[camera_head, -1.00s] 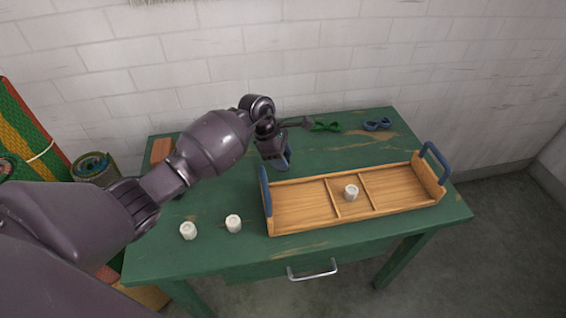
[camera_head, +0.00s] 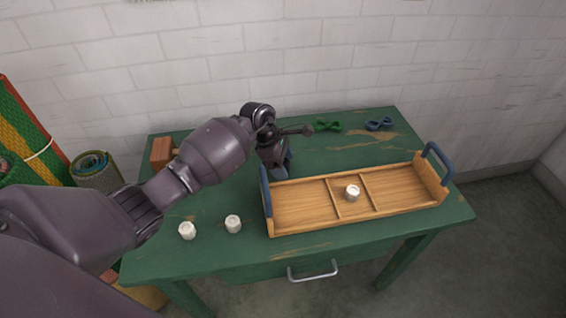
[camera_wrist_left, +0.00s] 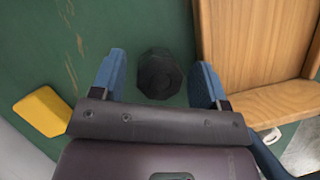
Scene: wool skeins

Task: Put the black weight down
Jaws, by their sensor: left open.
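The black weight (camera_wrist_left: 160,74) is a dark, faceted piece on the green table top in the left wrist view. It is between the blue fingers of my left gripper (camera_wrist_left: 159,66), with a gap showing on each side. The left gripper is open. In the head view the left gripper (camera_head: 281,170) is low over the table, just off the left end of the wooden tray (camera_head: 306,205), and I cannot make out the weight there. My right gripper is not in view.
The tray has blue end handles, and a white cylinder (camera_head: 352,192) sits in its middle compartment. Two white cylinders (camera_head: 187,230) (camera_head: 233,223) stand at the front left. Green (camera_head: 327,125) and blue (camera_head: 379,123) skeins lie at the back. A wooden block (camera_head: 161,152) is at the back left.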

